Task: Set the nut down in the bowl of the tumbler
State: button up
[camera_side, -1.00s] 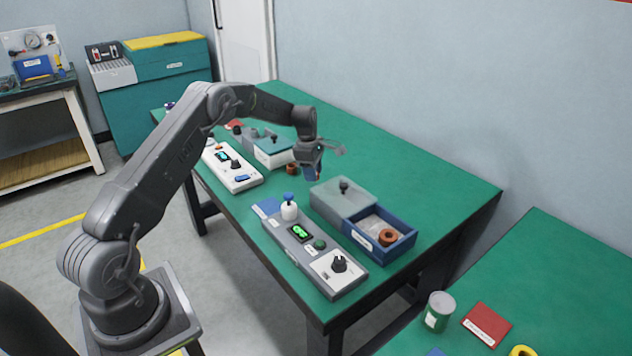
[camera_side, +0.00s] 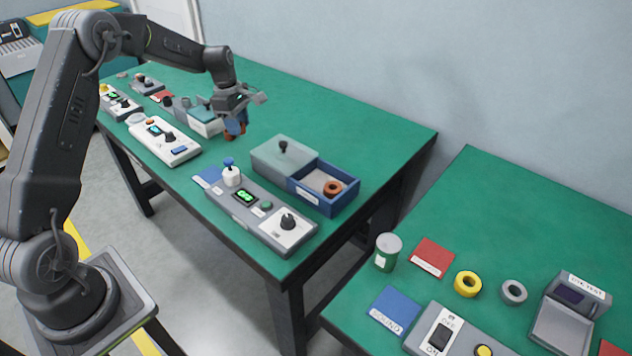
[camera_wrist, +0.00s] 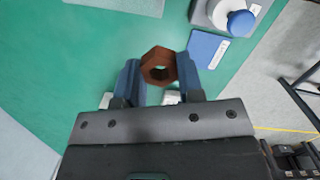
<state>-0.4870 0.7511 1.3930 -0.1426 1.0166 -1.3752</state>
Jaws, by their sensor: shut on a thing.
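A brown hexagonal nut (camera_wrist: 158,66) with a round hole is clamped between the two blue fingers of my gripper (camera_wrist: 158,82) in the wrist view. In the side view my gripper (camera_side: 236,128) hangs over the green table, right of a teal-lidded box (camera_side: 206,122); the nut is mostly hidden there by the fingers. I cannot tell for certain which device is the tumbler. A blue open tray (camera_side: 345,202), beside a grey-lidded box (camera_side: 284,158), holds a brown ring-shaped piece (camera_side: 332,188).
A grey device (camera_side: 262,215) with a green display, a white post with blue cap and a black knob stands at the front edge. A white device (camera_side: 165,142) stands farther left. A second green table (camera_side: 460,230) holds a green can, nuts and cards. The back of the first table is clear.

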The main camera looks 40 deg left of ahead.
jog(key=d+m, duration=0.1)
jog(key=d, duration=0.2)
jog(key=d+m, duration=0.1)
jog(key=d, duration=0.3)
jog(key=w+d, duration=0.1)
jog(key=d, duration=0.3)
jog(key=shift+r+m, duration=0.35)
jog(key=shift+m, duration=0.05)
send_over(314, 182)
notch_tip(314, 182, down, 7)
jog(key=shift+r, duration=0.2)
jog(key=shift+a+f, duration=0.1)
jog(key=shift+f, duration=1.9)
jog(key=o, duration=0.9)
jog(key=shift+f, duration=0.15)
jog(key=shift+o, duration=0.2)
notch_tip(314, 182, up, 12)
jog(key=a, duration=0.1)
jog(key=shift+s+a+r, duration=0.2)
